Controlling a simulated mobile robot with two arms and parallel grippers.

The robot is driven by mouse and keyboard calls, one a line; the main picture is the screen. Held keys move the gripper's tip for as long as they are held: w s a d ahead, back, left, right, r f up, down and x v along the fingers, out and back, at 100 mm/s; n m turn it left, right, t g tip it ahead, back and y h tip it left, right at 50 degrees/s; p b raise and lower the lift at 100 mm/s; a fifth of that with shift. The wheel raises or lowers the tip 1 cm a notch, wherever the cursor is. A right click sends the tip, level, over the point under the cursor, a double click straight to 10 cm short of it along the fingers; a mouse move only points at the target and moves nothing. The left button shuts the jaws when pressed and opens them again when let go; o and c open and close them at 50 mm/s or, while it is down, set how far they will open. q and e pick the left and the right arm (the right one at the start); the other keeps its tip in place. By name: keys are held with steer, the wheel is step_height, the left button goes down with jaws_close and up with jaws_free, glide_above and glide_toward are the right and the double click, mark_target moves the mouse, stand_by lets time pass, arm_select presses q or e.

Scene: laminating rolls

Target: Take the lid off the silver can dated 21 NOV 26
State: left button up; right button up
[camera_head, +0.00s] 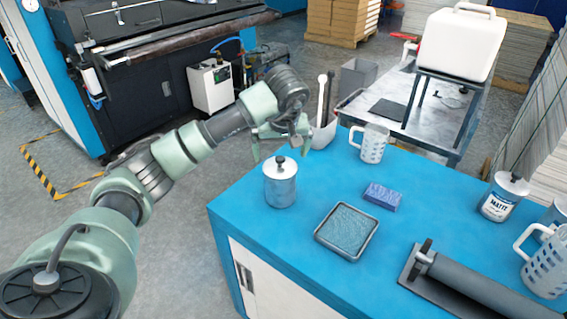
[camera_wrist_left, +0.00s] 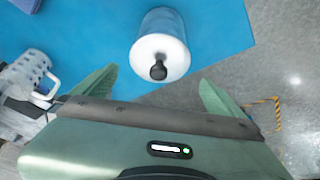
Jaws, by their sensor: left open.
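A silver can (camera_head: 281,190) with a lid (camera_head: 280,168) and black knob stands upright near the left corner of the blue table. No date is legible on it. In the left wrist view the can (camera_wrist_left: 163,22) shows from above, with its pale lid (camera_wrist_left: 150,48) on and its black knob (camera_wrist_left: 158,72) towards me. My left gripper (camera_head: 281,148) is open and empty, above and behind the can in the head view. In the left wrist view its spread fingers (camera_wrist_left: 157,88) are on either side of the knob's line, apart from it. My right gripper is not in view.
On the table (camera_head: 240,212) are a tray (camera_head: 345,257), a blue sponge (camera_head: 382,196), a white jug (camera_head: 371,145) and a roller (camera_head: 470,285). A can marked MATT (camera_head: 499,207) stands right, beside another can and jug. A pale container (camera_head: 325,132) stands behind my gripper.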

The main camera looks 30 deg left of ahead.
mark_target(280, 159)
arm_select(q)
steer(key=shift+p+x, duration=0.5)
steer(key=shift+x, duration=0.4)
steer(key=shift+p+x, duration=0.4)
steer(key=shift+x, duration=0.4)
steer(key=x, duration=0.2)
steer(key=shift+w+f, duration=0.15)
steer(key=shift+f, duration=0.1)
steer(key=c, duration=0.9)
steer(key=shift+c, duration=0.9)
steer(key=shift+r, duration=0.15)
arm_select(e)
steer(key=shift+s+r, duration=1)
